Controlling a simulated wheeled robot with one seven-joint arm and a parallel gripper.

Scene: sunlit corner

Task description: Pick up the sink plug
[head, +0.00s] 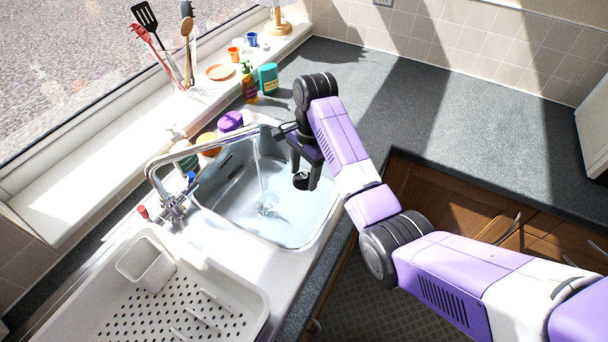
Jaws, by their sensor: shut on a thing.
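My gripper (306,176) points down over the right side of the steel sink basin (235,222). It is shut on a small dark round thing, which looks like the sink plug (301,182). The plug is small here and partly hidden by the fingers. It appears held above the basin floor, but the exact gap is hard to tell. The drain (268,207) shows in the basin floor, left of and below my gripper in the picture.
A chrome tap (172,200) runs a stream of water into the basin. A white drying rack (160,295) stands front left. The grey counter (440,110) at right is clear.

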